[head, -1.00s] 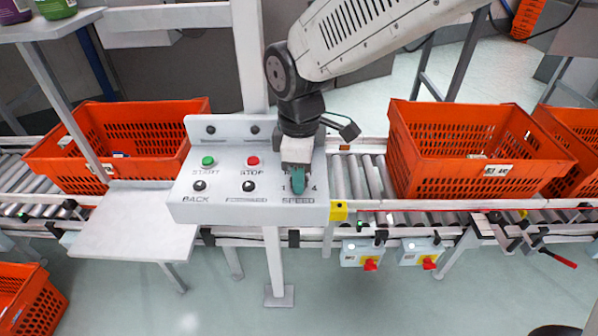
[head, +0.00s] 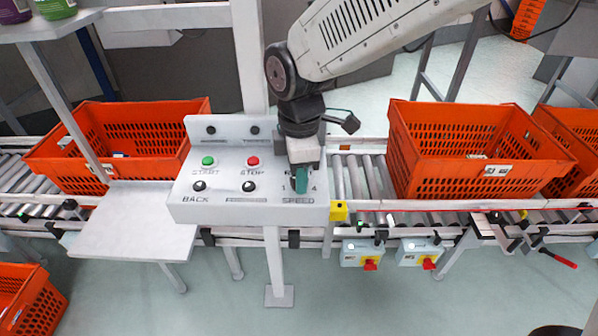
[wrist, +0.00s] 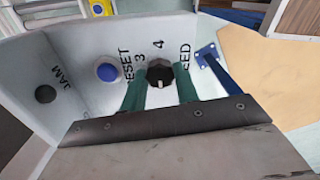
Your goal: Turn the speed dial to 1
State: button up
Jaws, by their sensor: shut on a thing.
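The speed dial (wrist: 160,73) is a round black knob with a small pale mark, on the pale control panel. In the wrist view the numbers 3 and 4 show beside it; the number 1 is hidden there. In the head view a 1 and a 4 show either side of my gripper (head: 301,182), above the word SPEED. My gripper's green fingers (wrist: 161,80) are shut on the dial, one on each side. In the head view the fingers hide the dial. Where its pointer sits is hard to tell.
The control panel (head: 225,208) also has a green START button (head: 208,161), a red STOP button (head: 253,161) and black buttons. A blue button (wrist: 108,72) is close to the fingers. Orange totes (head: 440,150) (head: 65,172) stand on the roller conveyor either side.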

aim_at(309, 197)
jog(key=o, duration=1)
jog(key=shift+c, duration=0.2)
notch_tip(309, 197, up, 8)
jog(key=shift+f, duration=0.1)
jog(key=shift+s+m, duration=0.1)
jog(key=shift+m, duration=0.4)
jog(key=s+d+m, duration=0.5)
jog(key=d+m, duration=0.1)
jog(key=d, duration=0.4)
jog(key=s+d+r+m+t, duration=0.1)
jog(key=s+d+m, duration=0.5)
jog(key=d, duration=0.4)
jog(key=s+d+r+m, duration=0.1)
jog(key=s+d+m, duration=0.4)
jog(key=d, duration=0.5)
jog(key=m, duration=0.2)
jog(key=shift+s+d+m, duration=0.15)
jog(key=shift+s+m, duration=0.05)
jog(key=shift+m, duration=0.2)
